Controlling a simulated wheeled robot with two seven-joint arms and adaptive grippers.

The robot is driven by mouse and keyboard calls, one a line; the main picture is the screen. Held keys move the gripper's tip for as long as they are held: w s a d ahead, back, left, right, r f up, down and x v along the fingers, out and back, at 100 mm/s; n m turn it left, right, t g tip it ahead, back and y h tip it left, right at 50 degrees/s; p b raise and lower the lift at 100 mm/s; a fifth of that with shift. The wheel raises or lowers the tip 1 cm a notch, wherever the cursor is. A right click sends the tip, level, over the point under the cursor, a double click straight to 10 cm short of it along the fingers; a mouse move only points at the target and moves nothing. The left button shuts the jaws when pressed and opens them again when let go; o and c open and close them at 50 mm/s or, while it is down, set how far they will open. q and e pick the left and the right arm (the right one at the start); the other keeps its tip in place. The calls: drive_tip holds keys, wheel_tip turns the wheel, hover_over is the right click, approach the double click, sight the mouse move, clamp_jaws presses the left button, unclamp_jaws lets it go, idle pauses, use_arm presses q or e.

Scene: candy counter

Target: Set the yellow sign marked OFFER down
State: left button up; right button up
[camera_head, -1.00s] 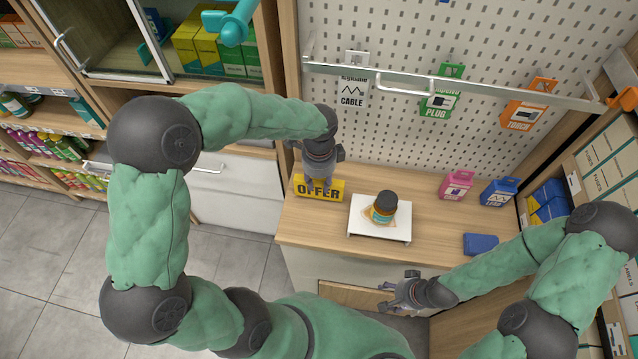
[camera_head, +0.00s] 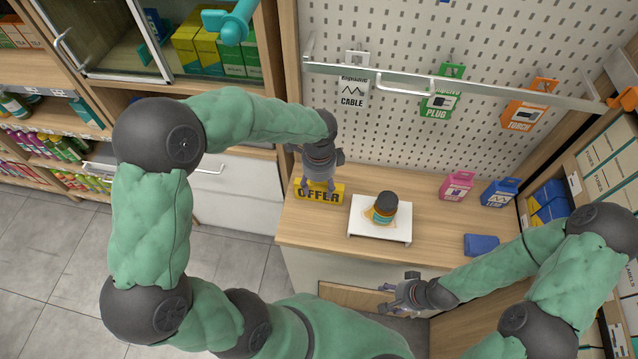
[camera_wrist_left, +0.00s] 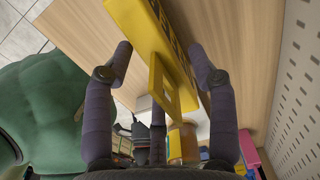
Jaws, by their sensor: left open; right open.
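In the left wrist view the sign (camera_wrist_left: 165,40) lies between the two open fingers of the left gripper (camera_wrist_left: 160,65), with a gap to each finger. My right gripper (camera_head: 390,295) is open and empty, in front of the counter's front edge.
A white stand (camera_head: 365,225) with a dark-lidded jar (camera_head: 385,205) is right of the sign. Pink (camera_head: 456,186) and blue (camera_head: 499,192) packets stand at the back right. A blue box (camera_head: 481,244) lies at the right. A pegboard with a metal rail (camera_head: 400,84) rises behind.

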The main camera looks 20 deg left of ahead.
sight(319, 186)
use_arm(q)
wheel_tip(319, 186, up, 8)
drive_tip(key=shift+f+p, duration=0.2)
drive_tip(key=shift+p, duration=0.45)
idle(1.0)
